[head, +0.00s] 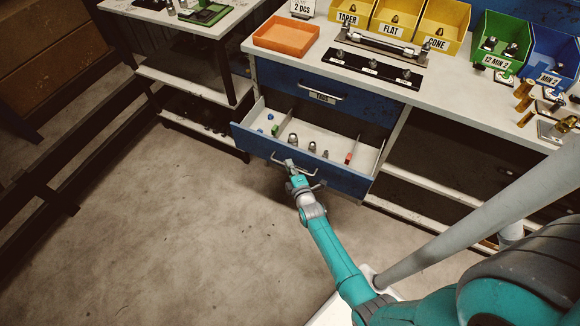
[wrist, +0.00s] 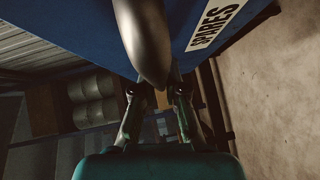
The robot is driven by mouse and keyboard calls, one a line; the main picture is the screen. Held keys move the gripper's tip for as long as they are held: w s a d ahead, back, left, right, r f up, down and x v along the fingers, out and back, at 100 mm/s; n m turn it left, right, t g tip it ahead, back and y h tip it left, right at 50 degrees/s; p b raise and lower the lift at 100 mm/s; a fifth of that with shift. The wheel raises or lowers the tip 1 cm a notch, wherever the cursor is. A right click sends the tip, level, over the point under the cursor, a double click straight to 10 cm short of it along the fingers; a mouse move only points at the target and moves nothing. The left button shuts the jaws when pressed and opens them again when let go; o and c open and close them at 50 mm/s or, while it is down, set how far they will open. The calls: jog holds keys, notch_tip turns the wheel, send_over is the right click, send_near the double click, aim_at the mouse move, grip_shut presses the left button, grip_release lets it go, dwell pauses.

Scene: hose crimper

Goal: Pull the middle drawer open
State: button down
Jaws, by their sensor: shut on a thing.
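The middle drawer (head: 345,178) is blue-fronted and stands well open below a closed blue top drawer (head: 345,92). Dividers split its pale inside, which holds small blue and green pieces, several grey metal fittings and a red piece. My gripper (head: 290,165) is at the drawer's front, shut on its metal handle (head: 277,157). In the wrist view the handle (wrist: 146,40) is a large grey bar running down between the fingers of my gripper (wrist: 157,88). The blue front carries a white SPARES label (wrist: 214,22) there. The fingertips are partly hidden behind the handle.
The worktop above holds an orange tray (head: 286,36), yellow bins (head: 398,19), a green bin (head: 502,40) and a blue bin (head: 552,54). A dark shelf unit (head: 195,88) stands left of the drawers. The concrete floor (head: 180,230) in front is clear.

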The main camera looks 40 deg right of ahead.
jog(key=shift+s+a, duration=0.1)
jog(key=shift+a, duration=0.15)
jog(key=c, duration=1.2)
grip_release()
jog(key=v, duration=1.2)
jog(key=shift+a, duration=0.1)
